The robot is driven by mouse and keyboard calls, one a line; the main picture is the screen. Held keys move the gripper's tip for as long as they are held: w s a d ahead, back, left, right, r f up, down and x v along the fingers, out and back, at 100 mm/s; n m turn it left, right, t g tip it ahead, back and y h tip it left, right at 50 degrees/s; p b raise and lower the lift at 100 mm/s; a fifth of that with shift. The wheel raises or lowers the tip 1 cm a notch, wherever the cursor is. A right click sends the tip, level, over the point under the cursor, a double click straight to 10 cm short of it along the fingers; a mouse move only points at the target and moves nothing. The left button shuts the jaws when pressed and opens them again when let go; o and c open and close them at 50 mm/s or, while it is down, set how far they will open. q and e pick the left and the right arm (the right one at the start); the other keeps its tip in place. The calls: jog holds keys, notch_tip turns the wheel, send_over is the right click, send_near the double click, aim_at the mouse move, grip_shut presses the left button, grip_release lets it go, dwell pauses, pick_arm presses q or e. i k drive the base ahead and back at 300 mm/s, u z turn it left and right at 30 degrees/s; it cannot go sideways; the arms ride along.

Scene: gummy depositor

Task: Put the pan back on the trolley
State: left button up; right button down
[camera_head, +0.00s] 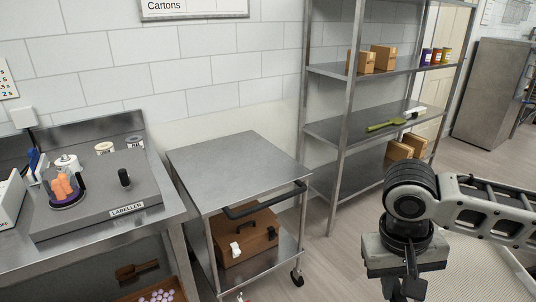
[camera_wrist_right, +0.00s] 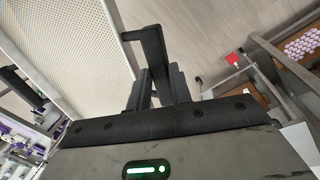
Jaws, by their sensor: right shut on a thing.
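The pan (camera_head: 468,272) is a wide, pale, perforated tray at the bottom right of the head view, partly cut off by the frame edge. It also fills the upper left of the right wrist view (camera_wrist_right: 70,45), with a metal rim and a black handle (camera_wrist_right: 151,50). My right gripper (camera_head: 408,288) is shut on this handle at the pan's side; its fingers show in the wrist view (camera_wrist_right: 158,88). The trolley (camera_head: 235,158) stands left of the gripper, apart from the pan. Its metal top is bare, with a black push handle. My left gripper is not in view.
A brown case (camera_head: 243,240) sits on the trolley's lower shelf. The labeller (camera_head: 110,190) stands on a metal bench at left. A metal rack (camera_head: 340,130) with cartons and jars stands behind. Floor shows between the trolley and my right arm.

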aim_at(229, 166)
jog(key=u, duration=0.1)
jog(key=i, duration=0.85)
jog(key=u, duration=0.85)
jog(key=i, duration=0.75)
jog(key=u, duration=0.05)
